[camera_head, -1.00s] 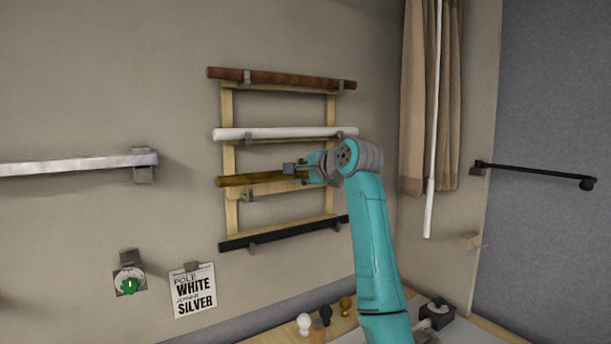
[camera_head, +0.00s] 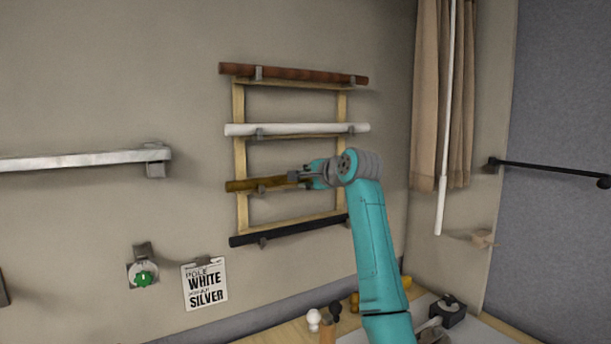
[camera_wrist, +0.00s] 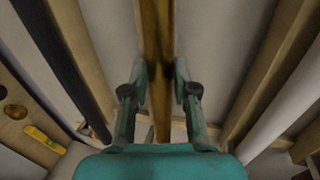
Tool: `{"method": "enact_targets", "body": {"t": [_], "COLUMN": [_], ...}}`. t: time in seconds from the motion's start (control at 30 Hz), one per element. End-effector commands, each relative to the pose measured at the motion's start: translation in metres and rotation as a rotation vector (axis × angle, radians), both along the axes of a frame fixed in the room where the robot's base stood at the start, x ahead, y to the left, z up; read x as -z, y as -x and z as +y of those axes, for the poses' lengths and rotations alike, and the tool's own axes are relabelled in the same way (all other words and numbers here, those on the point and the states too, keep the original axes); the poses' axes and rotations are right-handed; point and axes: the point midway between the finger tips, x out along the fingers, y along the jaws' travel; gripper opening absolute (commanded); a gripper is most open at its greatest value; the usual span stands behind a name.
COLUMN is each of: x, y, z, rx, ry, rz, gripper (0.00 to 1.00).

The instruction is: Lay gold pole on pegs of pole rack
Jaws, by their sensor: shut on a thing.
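The gold pole (camera_head: 242,186) lies roughly level across the third row of the wooden pole rack (camera_head: 240,212). It is at the height of that row's left peg (camera_head: 262,188), which shows in front of it; whether it rests fully on the pegs I cannot tell. My gripper (camera_head: 305,176) is at the right part of the pole and is shut on it. In the wrist view the gold pole (camera_wrist: 155,50) runs between the two fingers of my gripper (camera_wrist: 158,92). The right end of the pole and its right peg are hidden behind my gripper.
A brown pole (camera_head: 300,74) and a white pole (camera_head: 295,129) lie above, a black pole (camera_head: 285,231) below. A silver rail (camera_head: 80,161) is at left, a card (camera_head: 204,284) below. A curtain (camera_head: 431,100) with a hanging white rod (camera_head: 446,120) is at right.

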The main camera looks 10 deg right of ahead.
Motion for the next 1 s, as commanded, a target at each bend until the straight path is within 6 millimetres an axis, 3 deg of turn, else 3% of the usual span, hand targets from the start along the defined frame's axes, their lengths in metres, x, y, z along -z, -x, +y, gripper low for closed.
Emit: {"method": "enact_targets", "body": {"t": [0.27, 0.3, 0.4, 0.77, 1.0], "x": [0.000, 0.000, 0.000, 0.000, -0.009], "y": [0.000, 0.000, 0.000, 0.003, 0.031], "z": [0.000, 0.000, 0.000, -0.001, -0.011], "rx": [0.000, 0.000, 0.000, 0.000, 0.002], "ry": [-0.001, -0.001, -0.001, 0.000, 0.000], "rz": [-0.002, -0.002, -0.002, 0.000, -0.004], "gripper": [0.00, 0.35, 0.57, 0.57, 0.57]}}
